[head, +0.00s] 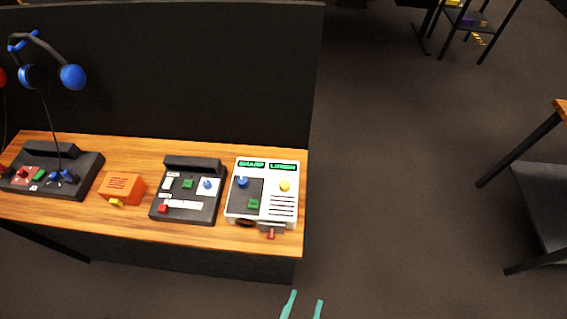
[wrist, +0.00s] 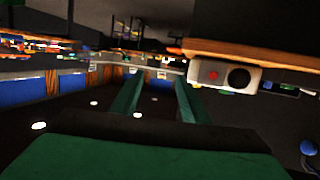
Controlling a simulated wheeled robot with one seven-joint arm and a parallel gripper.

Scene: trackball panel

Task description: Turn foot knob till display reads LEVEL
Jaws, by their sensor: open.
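The white panel (head: 262,215) sits at the right end of the wooden bench. Two green-lettered displays are along its back edge; the left display (head: 251,164) seems to read SHARP, and the right display (head: 283,167) is too small to read surely. A dark red round knob (head: 245,222) is at its front edge, beside a grey bracket with a red piece (head: 271,234). I cannot tell which is the foot knob. My gripper (head: 305,304) is open and empty, in front of the bench and apart from the panel. Its green fingers also show in the wrist view (wrist: 156,98).
A black panel (head: 187,217), an orange box (head: 122,188) and another black panel (head: 48,182) stand left on the bench. A dark partition rises behind. The wrist view shows a white box (wrist: 222,77) with a red spot and dark round opening.

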